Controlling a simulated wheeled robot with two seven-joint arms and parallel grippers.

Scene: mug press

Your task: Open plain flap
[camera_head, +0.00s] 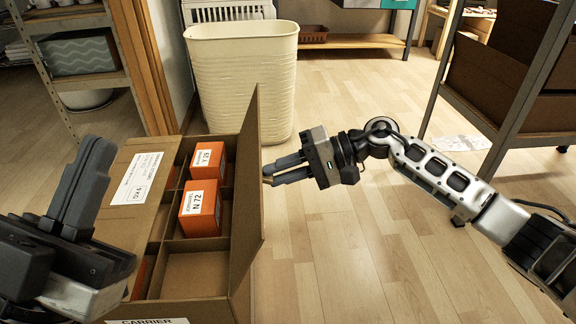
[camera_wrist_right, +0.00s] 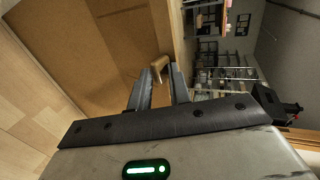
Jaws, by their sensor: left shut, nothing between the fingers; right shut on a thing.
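A cardboard carton (camera_head: 160,312) stands at the lower left in the head view. Its plain flap (camera_head: 247,190) stands roughly upright along the carton's right side; its brown face fills much of the right wrist view (camera_wrist_right: 80,50). My right gripper (camera_head: 268,173) is to the right of this flap, shut on a small tan tab (camera_wrist_right: 160,66) at the flap. The other flap (camera_head: 110,208), bearing a white label, lies over the carton's left part. My left gripper (camera_head: 95,150) is shut and empty, at the left in front of the labelled flap.
Two orange boxes (camera_head: 200,208) sit in carton compartments; a front compartment (camera_head: 195,275) is empty. A cream bin (camera_head: 242,80) stands behind the carton. Shelving stands at the left (camera_head: 85,85) and right (camera_head: 500,140). The floor (camera_head: 350,250) right of the carton is clear.

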